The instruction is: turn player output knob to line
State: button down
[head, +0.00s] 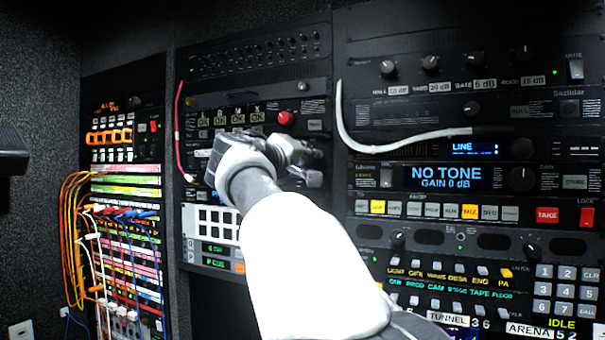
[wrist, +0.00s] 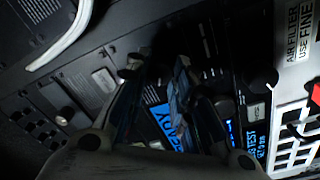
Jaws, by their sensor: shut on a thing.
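My gripper (head: 300,160) reaches the middle rack from the front, its fingers at the panel just below a red button. In the wrist view my gripper (wrist: 155,70) has its two fingers close around a small dark thing at the panel, which I take to be the player output knob. The knob itself is hidden by the fingers and shadow, so its pointer and setting cannot be read. A blue display (wrist: 165,125) reading READY shows between the fingers in the wrist view.
The right rack holds a display reading LINE (head: 474,149) and a larger display reading NO TONE (head: 445,177). A white cable (head: 352,138) bows out from it, and a red cable (head: 178,130) hangs at the middle rack's left. Orange patch cords (head: 68,235) loop at the left rack.

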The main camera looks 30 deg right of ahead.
jog(key=m+b, duration=0.3)
jog(key=m, duration=0.2)
jog(key=shift+f+m, duration=0.1)
jog(key=shift+m, duration=0.3)
jog(key=m+b, duration=0.1)
jog(key=m, duration=0.4)
jog(key=shift+m+g, duration=0.3)
jog(key=shift+m, duration=0.1)
jog(key=m, duration=1)
jog(key=shift+r+m+g, duration=0.25)
jog(key=shift+m+g, duration=0.05)
jog(key=shift+m, duration=0.3)
jog(key=c, duration=1.3)
grip_release()
jog(key=shift+f, duration=0.1)
jog(key=shift+c, duration=0.2)
jog(key=shift+a, duration=0.1)
